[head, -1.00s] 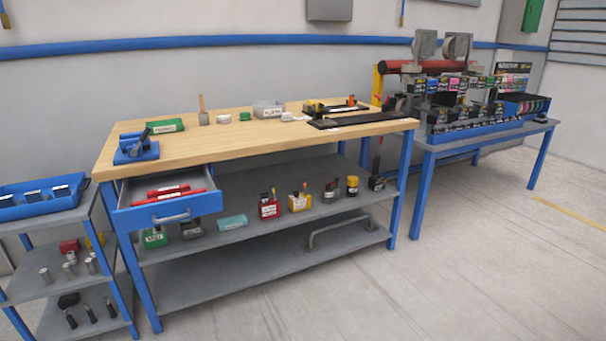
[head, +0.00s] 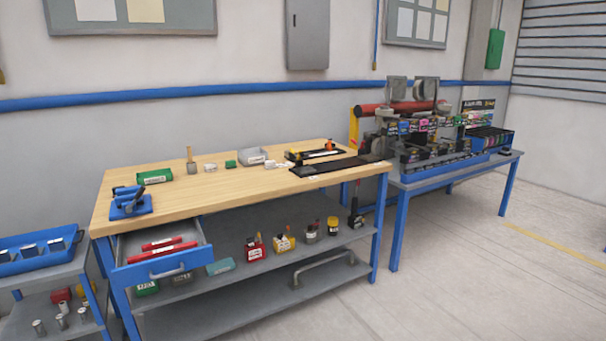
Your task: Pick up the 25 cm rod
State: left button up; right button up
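Two red rod-like items with pale labels lie in the open drawer of the wooden-topped workbench (head: 250,207). The rear red rod (head: 161,243) looks shorter than the front red rod (head: 163,252). The labels are too small to read, so I cannot tell whether either is the 25 cm rod. The drawer (head: 163,271) has a blue front and a grey handle, and is pulled out at the bench's left end. A larger red cylinder (head: 392,108) lies across the machine on the right-hand table. Neither of my grippers is in view.
A blue clamp-like tool (head: 129,203) and a green box (head: 155,176) stand on the bench above the drawer. A blue tray (head: 40,250) sits on a cart at the left. A blue-legged table (head: 455,175) adjoins at right. Floor at front right is clear.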

aim_at(169, 250)
jog(key=i+j+u, duration=0.2)
jog(key=i+u, duration=0.3)
jog(key=i+l+u, duration=0.1)
jog(key=i+u, duration=0.4)
jog(key=i, duration=0.15)
